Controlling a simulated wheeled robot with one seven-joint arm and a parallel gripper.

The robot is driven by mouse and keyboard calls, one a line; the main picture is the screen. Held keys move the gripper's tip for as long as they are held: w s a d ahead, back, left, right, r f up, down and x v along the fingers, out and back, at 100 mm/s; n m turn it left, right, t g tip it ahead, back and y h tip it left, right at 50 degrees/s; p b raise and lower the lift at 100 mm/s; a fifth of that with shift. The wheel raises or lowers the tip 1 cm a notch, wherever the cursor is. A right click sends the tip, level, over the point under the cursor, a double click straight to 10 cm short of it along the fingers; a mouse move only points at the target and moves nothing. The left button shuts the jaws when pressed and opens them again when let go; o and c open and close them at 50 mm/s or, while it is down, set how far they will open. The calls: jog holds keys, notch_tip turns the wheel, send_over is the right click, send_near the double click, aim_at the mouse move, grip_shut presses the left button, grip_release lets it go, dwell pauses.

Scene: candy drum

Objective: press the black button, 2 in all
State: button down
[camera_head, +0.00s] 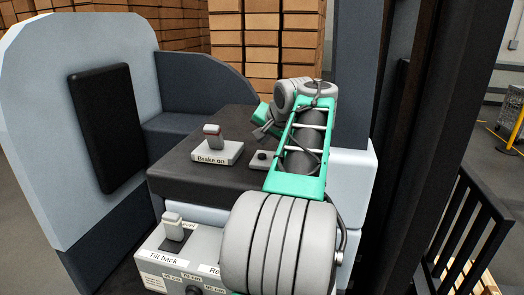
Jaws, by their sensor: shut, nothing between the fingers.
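A small black button (262,155) sits on a little grey block on the dark console top. My gripper (259,133) is small and dark in this view. It appears above and behind the button in the picture, with the fingers pointing down to the left. The fingers are shut and empty. A gap shows between the gripper and the button in the picture, but their true distance is hard to judge. My arm covers the area just right of the button's block.
A lever (213,137) labelled "Brake on" stands left of the button on the dark console (180,170). A front panel holds another lever (173,227) labelled "Tilt back" and a dark knob (193,290). Stacked boxes (250,40) stand behind. A black railing (465,225) is at right.

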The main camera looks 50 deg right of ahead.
aim_at(263, 156)
notch_tip(263, 156, up, 4)
jog(key=p, duration=0.3)
jog(key=shift+f, duration=0.35)
dwell(2.0)
jog(key=w+a+f+n, duration=0.1)
jog(key=w+a, duration=0.1)
jog(key=a, duration=0.2)
jog(key=w+a+f+n+y, duration=0.1)
jog(key=w+a, duration=0.1)
jog(key=a, duration=0.2)
jog(key=w+a+f+n, duration=0.1)
jog(key=w+a, duration=0.1)
jog(key=a, duration=0.2)
jog(key=shift+a+y, duration=0.25)
jog(key=shift+y, duration=0.15)
jog(key=s+a+f+n+g+y, duration=0.15)
jog(key=a+f+n, duration=0.3)
jog(key=a, duration=0.85)
jog(key=s+a+f+n+g+y, duration=0.1)
jog(key=s+a+f+n, duration=0.15)
jog(key=a+f, duration=0.75)
jog(key=s+a+f+n+g, duration=0.1)
jog(key=s+a+f+n, duration=0.3)
jog(key=s+a, duration=0.3)
jog(key=a+n, duration=0.1)
jog(key=a, duration=0.3)
jog(key=shift+s+a, duration=0.3)
jog(key=shift+a, duration=0.05)
